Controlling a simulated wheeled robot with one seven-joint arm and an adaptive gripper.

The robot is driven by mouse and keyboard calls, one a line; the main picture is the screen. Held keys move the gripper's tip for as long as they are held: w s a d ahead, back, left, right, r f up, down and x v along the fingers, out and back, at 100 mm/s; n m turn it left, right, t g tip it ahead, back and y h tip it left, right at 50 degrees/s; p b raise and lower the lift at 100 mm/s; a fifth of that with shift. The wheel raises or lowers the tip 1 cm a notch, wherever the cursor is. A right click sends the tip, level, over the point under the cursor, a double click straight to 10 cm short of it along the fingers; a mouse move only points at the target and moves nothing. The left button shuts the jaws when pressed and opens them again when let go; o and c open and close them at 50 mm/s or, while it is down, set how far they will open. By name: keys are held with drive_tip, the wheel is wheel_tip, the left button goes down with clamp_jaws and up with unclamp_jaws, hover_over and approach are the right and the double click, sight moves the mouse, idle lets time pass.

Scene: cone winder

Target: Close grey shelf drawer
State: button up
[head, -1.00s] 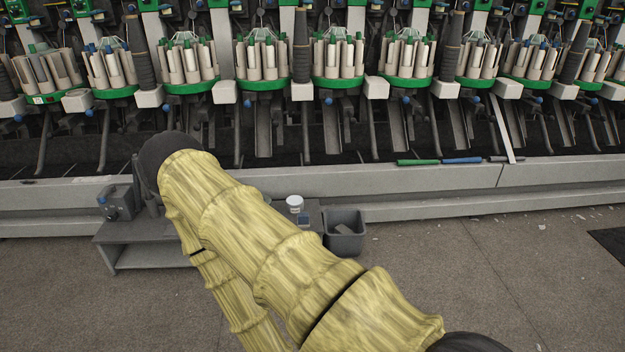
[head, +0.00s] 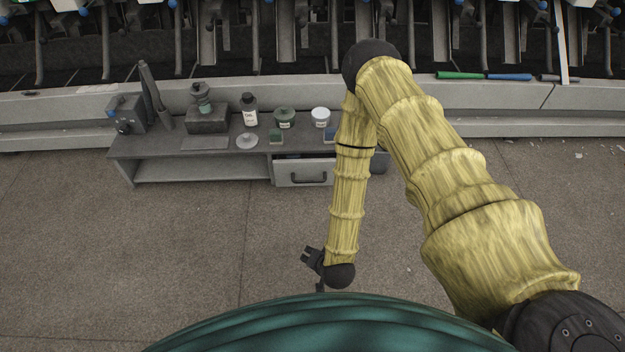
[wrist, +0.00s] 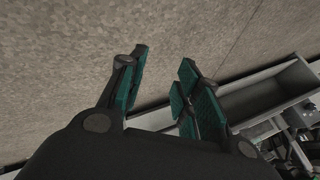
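The grey shelf (head: 200,145) stands low on the floor against the machine's base. Its drawer (head: 302,174) is at the right end, with a pale grey front and a dark bar handle. The drawer front stands out from the shelf, with a dark gap above it, so it looks partly open. My gripper (head: 306,254) is in front of the drawer, nearer to me and clear of it. In the wrist view my gripper (wrist: 163,62) is open, with green pads apart and nothing held. The shelf's open compartment (wrist: 270,95) shows at right there.
On the shelf top stand a white-labelled bottle (head: 249,109), a green jar (head: 284,117), a white-lidded jar (head: 320,116) and a dark device (head: 126,114). A grey bin (head: 379,161) is mostly hidden behind my arm. The floor before the shelf is clear.

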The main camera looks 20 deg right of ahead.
drive_tip(key=w+m+t+h, duration=0.1)
drive_tip(key=w+m+t, duration=0.4)
drive_tip(key=w, duration=0.5)
drive_tip(key=m+t+h, duration=0.3)
drive_tip(key=m+h, duration=0.2)
drive_tip(key=m, duration=0.3)
approach(309, 181)
drive_tip(key=shift+f+b+x, duration=0.15)
drive_tip(key=shift+b+x, duration=0.8)
drive_tip(key=shift+x, duration=1.65)
drive_tip(key=shift+f+b+x, duration=0.15)
drive_tip(key=shift+b+x, duration=0.75)
drive_tip(key=shift+x, duration=1.75)
drive_tip(key=shift+s+d, duration=0.1)
clamp_jaws()
